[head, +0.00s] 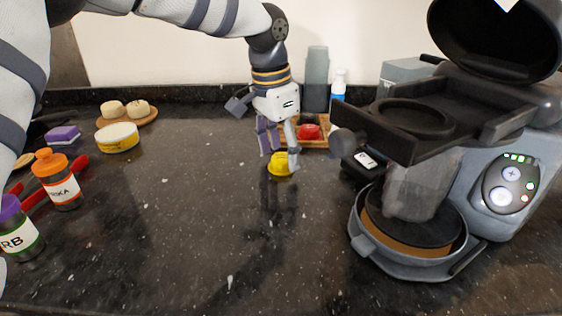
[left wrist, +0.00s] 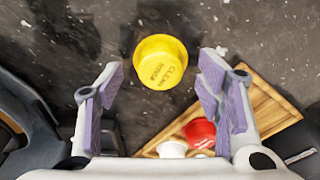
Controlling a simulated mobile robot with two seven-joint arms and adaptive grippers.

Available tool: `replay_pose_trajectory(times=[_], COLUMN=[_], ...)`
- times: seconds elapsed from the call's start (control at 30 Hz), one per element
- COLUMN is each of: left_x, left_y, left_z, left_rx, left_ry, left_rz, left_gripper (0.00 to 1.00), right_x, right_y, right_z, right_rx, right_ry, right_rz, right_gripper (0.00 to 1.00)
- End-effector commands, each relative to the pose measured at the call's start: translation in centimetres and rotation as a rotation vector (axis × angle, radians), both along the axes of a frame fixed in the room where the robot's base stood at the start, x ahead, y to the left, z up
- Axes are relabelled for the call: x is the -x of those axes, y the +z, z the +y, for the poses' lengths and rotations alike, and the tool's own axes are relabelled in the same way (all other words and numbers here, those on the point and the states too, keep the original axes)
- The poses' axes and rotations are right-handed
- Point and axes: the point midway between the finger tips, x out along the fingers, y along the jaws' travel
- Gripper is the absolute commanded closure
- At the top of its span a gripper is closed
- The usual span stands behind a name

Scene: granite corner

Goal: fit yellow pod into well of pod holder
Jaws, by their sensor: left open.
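The yellow pod (head: 281,165) stands on the dark counter, with lettering on its upper face in the left wrist view (left wrist: 160,62). My left gripper (head: 281,149) points down over the pod, open and empty. In the left wrist view, its two purple-padded fingers (left wrist: 162,84) are spread, with the pod centred between their lines and just beyond the tips. A wooden holder (head: 320,145) is behind the pod, with a red pod (head: 309,131) on it. In the left wrist view the holder (left wrist: 262,105) also carries a white pod (left wrist: 172,149); its wells are mostly hidden. My right gripper is not seen.
A grey appliance with a raised lid (head: 510,185) fills the right side. A grey bottle (head: 316,80) stands behind the holder. Orange-lidded (head: 58,182) and purple-lidded jars (head: 18,232) and a yellow tub (head: 117,138) are at left. The middle counter is clear.

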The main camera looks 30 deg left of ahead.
Motion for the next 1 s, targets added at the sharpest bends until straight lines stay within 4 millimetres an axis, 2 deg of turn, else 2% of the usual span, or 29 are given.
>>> replay_pose_trajectory(times=[0.2, 0.23, 0.4, 0.77, 0.87, 0.97, 1.0], left_x=[0.0, 0.0, 0.0, -0.1, -0.1, -0.2, 0.6], left_y=[-0.4, -0.4, -0.4, -0.1, 0.9, 3.0, 4.3], left_z=[0.0, 0.0, 0.0, 0.0, 0.0, 0.0, -0.7], left_rx=[-0.001, -0.001, -0.001, -0.001, -0.002, 0.0, -0.004], left_ry=[0.0, 0.0, 0.0, 0.001, 0.002, 0.001, -0.002], left_rz=[0.003, 0.003, 0.003, 0.002, 0.001, -0.001, -0.004], left_gripper=[0.4, 0.44, 0.8, 0.8, 0.8, 0.8, 0.8], right_x=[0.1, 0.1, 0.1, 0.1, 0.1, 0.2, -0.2], right_y=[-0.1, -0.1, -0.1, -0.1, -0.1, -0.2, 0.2], right_z=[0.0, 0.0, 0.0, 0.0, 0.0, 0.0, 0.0], right_rx=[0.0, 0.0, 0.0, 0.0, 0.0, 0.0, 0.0], right_ry=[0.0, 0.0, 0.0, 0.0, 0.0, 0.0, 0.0], right_rz=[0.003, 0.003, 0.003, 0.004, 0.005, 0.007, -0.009], right_gripper=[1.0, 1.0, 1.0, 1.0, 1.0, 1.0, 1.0])
